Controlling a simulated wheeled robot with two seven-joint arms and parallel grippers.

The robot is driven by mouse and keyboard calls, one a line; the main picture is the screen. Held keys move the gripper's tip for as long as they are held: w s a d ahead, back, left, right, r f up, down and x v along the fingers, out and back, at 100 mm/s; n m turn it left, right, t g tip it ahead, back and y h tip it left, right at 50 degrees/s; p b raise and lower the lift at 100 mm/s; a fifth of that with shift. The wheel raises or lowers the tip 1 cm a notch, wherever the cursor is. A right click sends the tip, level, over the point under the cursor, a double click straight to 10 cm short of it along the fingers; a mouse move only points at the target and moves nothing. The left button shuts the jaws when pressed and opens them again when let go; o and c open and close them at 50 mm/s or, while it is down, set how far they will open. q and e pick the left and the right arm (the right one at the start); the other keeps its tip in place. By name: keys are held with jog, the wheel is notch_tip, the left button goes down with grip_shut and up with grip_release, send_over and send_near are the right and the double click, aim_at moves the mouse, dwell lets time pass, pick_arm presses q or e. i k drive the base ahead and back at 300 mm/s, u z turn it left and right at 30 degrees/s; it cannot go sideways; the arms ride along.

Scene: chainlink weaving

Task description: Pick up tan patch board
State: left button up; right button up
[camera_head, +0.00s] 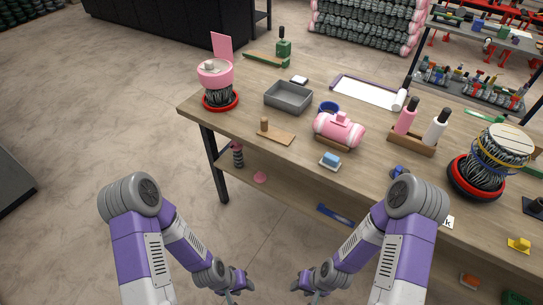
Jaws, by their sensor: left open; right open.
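The tan patch board (278,137) lies flat near the front edge of the wooden table, left of the middle. It is a thin tan plate with a small upright tan knob near its left end. My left gripper (238,292) is open and empty, low in front of the table. My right gripper (303,290) is open and empty, also low and to its right. Both are well apart from the board, and their fingertips are small in the picture.
A grey tray (289,97) stands behind the board. A pink roll-shaped object (338,130) lies to its right and a blue-and-white block (330,160) sits at the front right. A pink-topped wire bundle (219,87) stands at the left corner. The table edge (215,121) lies between my grippers and the board.

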aim_at(283, 137)
jog(key=z, duration=0.4)
jog(key=k, duration=0.25)
jog(key=u, duration=1.7)
jog(key=i, duration=0.8)
jog(key=z, duration=0.45)
jog(key=i, duration=0.75)
jog(key=z, duration=0.8)
